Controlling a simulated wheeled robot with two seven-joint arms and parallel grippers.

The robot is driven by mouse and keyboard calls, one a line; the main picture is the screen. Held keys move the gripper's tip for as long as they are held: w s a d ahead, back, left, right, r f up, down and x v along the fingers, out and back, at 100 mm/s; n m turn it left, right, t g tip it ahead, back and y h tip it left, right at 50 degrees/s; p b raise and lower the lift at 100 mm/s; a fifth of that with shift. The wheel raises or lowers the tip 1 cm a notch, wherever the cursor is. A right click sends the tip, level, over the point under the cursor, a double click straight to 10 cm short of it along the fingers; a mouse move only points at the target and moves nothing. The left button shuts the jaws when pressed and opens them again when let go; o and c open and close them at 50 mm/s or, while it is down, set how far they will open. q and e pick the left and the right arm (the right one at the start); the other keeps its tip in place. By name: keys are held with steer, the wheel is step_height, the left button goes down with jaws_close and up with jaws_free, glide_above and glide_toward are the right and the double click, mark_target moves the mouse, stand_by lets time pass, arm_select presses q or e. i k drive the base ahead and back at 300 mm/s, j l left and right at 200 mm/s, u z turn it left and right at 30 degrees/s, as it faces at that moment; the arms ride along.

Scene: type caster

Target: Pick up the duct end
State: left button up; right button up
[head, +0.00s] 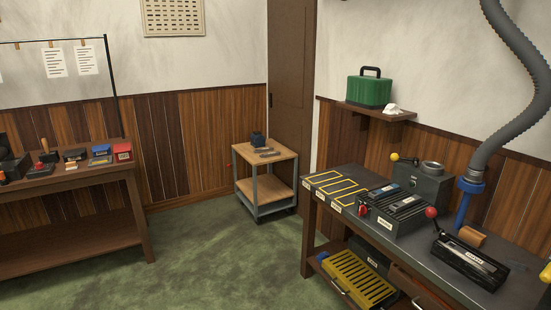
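A grey ribbed duct (520,105) hangs down from the top right in the head view and curves in toward the workbench. Its lower end (471,184) has a blue collar. This duct end sits at the top of a blue upright post (462,208) above the bench; I cannot tell whether it rests in a holder or is fixed to it. Neither of my grippers shows in the view.
The dark workbench (355,215) on the right holds a grey machine with a round opening (425,182), black-topped units (398,207) and a black tray (470,263). A small trolley (265,175) stands by the door. The green floor (205,260) between the tables is clear.

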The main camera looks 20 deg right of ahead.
mark_target(472, 177)
steer(key=i+z, duration=0.4)
steer(key=i, duration=0.15)
steer(key=i+j+z, duration=0.2)
steer(key=i+z, duration=0.2)
steer(key=i+j+z, duration=0.4)
steer(key=i, duration=0.2)
